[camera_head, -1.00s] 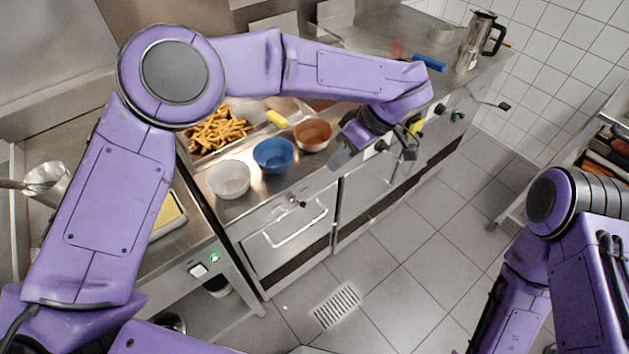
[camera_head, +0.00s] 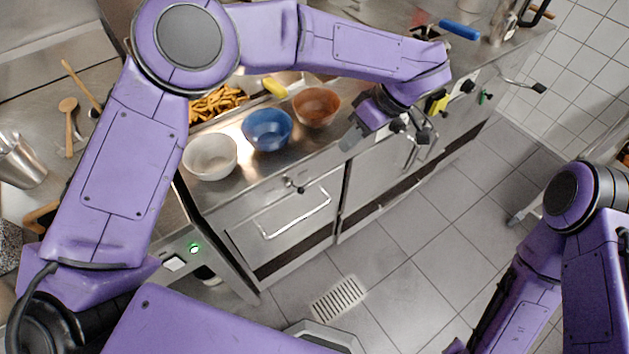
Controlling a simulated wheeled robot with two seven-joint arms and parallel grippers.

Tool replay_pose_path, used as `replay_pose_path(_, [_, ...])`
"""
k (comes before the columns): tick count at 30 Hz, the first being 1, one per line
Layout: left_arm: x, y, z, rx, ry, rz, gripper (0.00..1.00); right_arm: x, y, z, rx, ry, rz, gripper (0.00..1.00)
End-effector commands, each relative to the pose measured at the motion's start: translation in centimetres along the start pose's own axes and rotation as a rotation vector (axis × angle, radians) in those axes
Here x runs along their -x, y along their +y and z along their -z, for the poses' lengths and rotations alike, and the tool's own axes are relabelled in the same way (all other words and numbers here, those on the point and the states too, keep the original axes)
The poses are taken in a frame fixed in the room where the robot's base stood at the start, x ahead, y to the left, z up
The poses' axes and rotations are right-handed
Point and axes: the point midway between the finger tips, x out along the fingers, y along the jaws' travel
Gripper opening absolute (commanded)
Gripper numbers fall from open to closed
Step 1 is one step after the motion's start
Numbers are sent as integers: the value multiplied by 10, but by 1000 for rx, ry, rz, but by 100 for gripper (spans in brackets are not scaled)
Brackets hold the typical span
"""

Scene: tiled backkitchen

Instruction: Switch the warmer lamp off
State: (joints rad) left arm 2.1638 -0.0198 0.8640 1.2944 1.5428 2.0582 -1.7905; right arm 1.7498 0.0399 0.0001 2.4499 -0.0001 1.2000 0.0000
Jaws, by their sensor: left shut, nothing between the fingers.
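A white rocker switch (camera_head: 173,263) sits on the steel front panel at the lower left, with a lit green indicator light (camera_head: 194,248) beside it. I cannot make out a lamp itself; my left arm covers part of the counter above the panel. My left gripper (camera_head: 350,139) is shut and empty. It hangs in front of the counter edge, right of the bowls and well to the upper right of the switch. My right arm comes in at the right edge, and its gripper is out of view.
White (camera_head: 210,157), blue (camera_head: 267,130) and brown (camera_head: 316,107) bowls stand along the counter edge by a pan of fries (camera_head: 217,104). Knobs and a drawer handle (camera_head: 295,214) stick out from the front. The tiled floor (camera_head: 400,250) is open.

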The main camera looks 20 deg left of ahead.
Motion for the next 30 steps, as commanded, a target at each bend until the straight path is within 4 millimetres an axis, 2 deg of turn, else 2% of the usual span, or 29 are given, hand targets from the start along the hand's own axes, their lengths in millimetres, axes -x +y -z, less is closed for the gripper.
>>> replay_pose_path(8, [-3, 0, 0, -3, 1, 0, 0, 2, 0, 1, 0, 0, 0, 0])
replay_pose_path(11, [-17, 0, 0, -5, 1, 1, 0, 2, 0, 1, 0, 0, 0, 0])
replay_pose_path(23, [-102, -1, 0, -5, -1, 2, 0, 12, 1, 5, 0, 0, 0, 0])
replay_pose_path(25, [-108, -12, -2, -8, 1, 1, 0, 17, 2, 7, 0, 0, 0, 0])
replay_pose_path(30, [-123, -25, -6, -4, 1, 0, 0, 21, 2, 9, 0, 0, 0, 0])
